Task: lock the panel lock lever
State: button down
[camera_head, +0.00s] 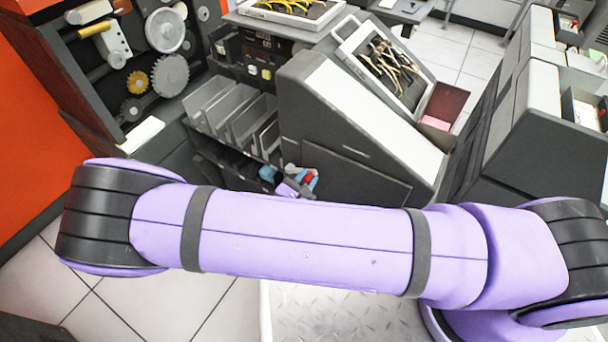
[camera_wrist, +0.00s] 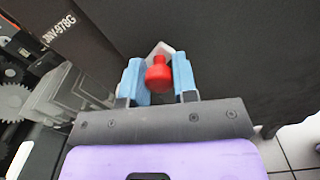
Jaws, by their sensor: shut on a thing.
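The panel lock lever shows a red knob (camera_wrist: 158,74) on a pale grey mount against a dark panel in the wrist view. In the head view the red lever end (camera_head: 308,177) shows small beside the lower front of the grey machine. My gripper (camera_wrist: 160,82) has its two blue fingers on either side of the red knob and is shut on it. In the head view my gripper (camera_head: 290,179) is small and partly hidden behind my purple arm. The lever's exact angle is hard to tell.
A dark cabinet with gears (camera_head: 171,75) stands at the left. A rack of grey slots (camera_head: 232,113) is left of the sloped grey machine (camera_head: 350,120). A tray of wires (camera_head: 383,66) rests on its top. Grey machines (camera_head: 545,120) stand at the right. Tiled floor (camera_head: 60,290) shows lower left.

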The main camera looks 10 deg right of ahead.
jog(key=shift+s+d+f+m, duration=0.1)
jog(key=shift+d+f+m, duration=0.05)
jog(key=shift+f+m, duration=0.7)
jog(key=shift+s+d+f+m, duration=0.15)
jog(key=shift+f+m, duration=0.45)
jog(key=shift+m, duration=0.55)
jog(key=shift+s+d+f+m, duration=0.1)
jog(key=shift+f+m, duration=0.6)
jog(key=shift+m, duration=0.3)
jog(key=c, duration=0.9)
grip_release()
jog(key=v, duration=1)
jog(key=shift+s+a, duration=0.3)
